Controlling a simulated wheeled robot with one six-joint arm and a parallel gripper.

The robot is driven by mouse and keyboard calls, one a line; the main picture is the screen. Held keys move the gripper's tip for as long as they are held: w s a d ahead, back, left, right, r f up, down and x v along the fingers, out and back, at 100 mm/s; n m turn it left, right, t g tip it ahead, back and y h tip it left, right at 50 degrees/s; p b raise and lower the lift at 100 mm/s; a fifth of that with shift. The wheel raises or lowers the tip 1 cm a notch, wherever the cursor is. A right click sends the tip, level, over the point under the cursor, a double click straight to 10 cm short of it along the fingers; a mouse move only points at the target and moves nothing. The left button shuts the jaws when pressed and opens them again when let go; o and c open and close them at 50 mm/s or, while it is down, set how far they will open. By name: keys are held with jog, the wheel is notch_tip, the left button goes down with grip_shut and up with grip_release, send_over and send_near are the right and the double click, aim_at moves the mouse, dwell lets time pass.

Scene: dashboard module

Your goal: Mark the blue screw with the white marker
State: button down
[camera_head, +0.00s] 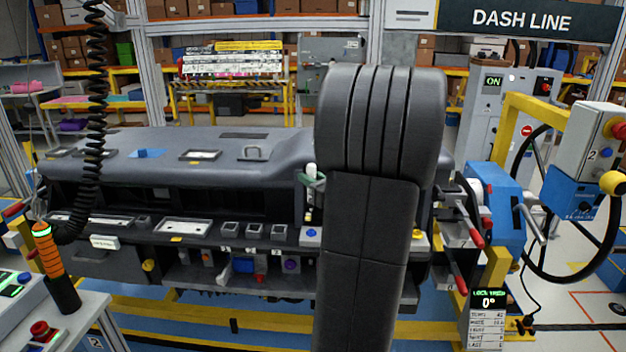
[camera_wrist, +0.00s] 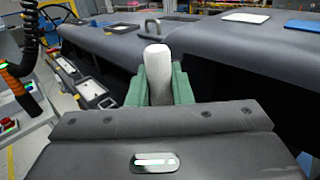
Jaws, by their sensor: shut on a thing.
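My gripper (camera_head: 313,181) has green fingers and is shut on the white marker (camera_head: 310,170), seen just left of my arm in the head view. The marker looks roughly upright, in front of the dashboard module (camera_head: 215,150). In the wrist view its rounded white end (camera_wrist: 157,55) rises between the green fingers (camera_wrist: 158,88); its other end is hidden there. A small blue round head on a pale plate (camera_head: 311,233), which looks like the blue screw, sits below my gripper in the head view. The marker appears apart from it. I cannot make out the blue screw in the wrist view.
A yellow round part (camera_head: 418,234) sits right of my arm, and a purple one (camera_head: 291,265) is on the lower shelf. Red-tipped levers (camera_head: 475,237) and a blue unit (camera_head: 497,205) stand at the right end. My arm hides part of the module.

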jog(key=shift+f, duration=0.2)
jog(key=shift+f+b, duration=2.25)
jog(key=shift+f, duration=0.3)
jog(key=shift+f+b, duration=0.3)
jog(key=shift+r, duration=0.1)
jog(key=shift+r+p, duration=2.05)
jog(key=shift+r, duration=0.4)
